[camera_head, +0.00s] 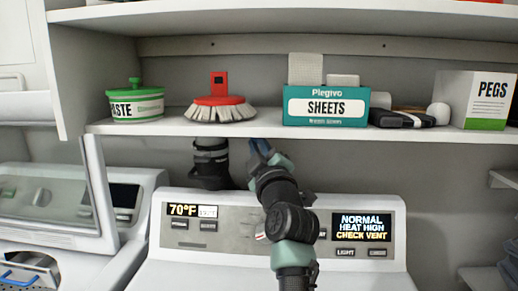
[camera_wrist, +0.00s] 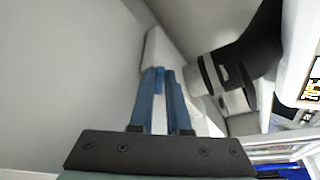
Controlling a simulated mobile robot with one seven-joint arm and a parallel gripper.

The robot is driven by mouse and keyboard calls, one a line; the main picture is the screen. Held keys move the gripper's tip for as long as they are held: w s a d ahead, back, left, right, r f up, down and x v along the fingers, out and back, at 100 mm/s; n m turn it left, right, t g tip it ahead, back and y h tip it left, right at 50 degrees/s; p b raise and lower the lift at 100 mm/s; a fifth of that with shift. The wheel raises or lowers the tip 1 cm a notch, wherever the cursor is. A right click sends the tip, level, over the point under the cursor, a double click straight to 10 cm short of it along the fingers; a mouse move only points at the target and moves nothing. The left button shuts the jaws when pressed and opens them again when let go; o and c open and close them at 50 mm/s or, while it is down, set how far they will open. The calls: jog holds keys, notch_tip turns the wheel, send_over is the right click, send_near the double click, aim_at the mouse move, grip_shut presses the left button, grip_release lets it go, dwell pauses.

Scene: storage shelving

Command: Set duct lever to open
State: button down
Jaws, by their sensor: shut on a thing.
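The black duct (camera_head: 211,162) stands upright behind the dryer, just under the shelf. In the wrist view the duct (camera_wrist: 250,50) is right of the fingers, with grey bands around it. My gripper (camera_head: 259,147) is right of the duct, just below the shelf's front edge. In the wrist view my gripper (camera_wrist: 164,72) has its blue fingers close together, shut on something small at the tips. I take this to be the duct lever, but the fingers mostly hide it. Its setting cannot be read.
The shelf (camera_head: 190,129) above holds a green-lidded tub (camera_head: 135,104), a red brush (camera_head: 220,108), a SHEETS box (camera_head: 326,106) and a PEGS box (camera_head: 485,99). Below is the dryer panel (camera_head: 238,236), whose display (camera_head: 361,227) reads CHECK VENT. A washer (camera_head: 75,200) stands left.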

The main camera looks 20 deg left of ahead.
jog(key=shift+s+a+f+m+t+h+p, duration=0.2)
jog(key=shift+a+m+t+h+p, duration=0.55)
jog(key=shift+m, duration=1.55)
jog(key=shift+s+a+f+m+t+h+p, duration=0.1)
jog(key=shift+a+f+m+t+h+p, duration=0.15)
jog(key=shift+m+t+h+p, duration=1.4)
jog(key=shift+s+a+f+m+g+h+p, duration=0.1)
jog(key=shift+a+f+m+g+h+p, duration=0.55)
jog(key=shift+m, duration=2.3)
jog(key=shift+d+r+t+y+p, duration=0.15)
jog(key=shift+r+t+y+p, duration=0.2)
jog(key=shift+t, duration=0.1)
jog(key=c, duration=1.2)
grip_release()
jog(key=shift+o, duration=0.2)
jog(key=shift+s, duration=0.1)
jog(key=p+v, duration=0.1)
jog(key=v, duration=1.1)
jog(key=shift+s+f, duration=0.15)
jog(key=shift+s, duration=0.2)
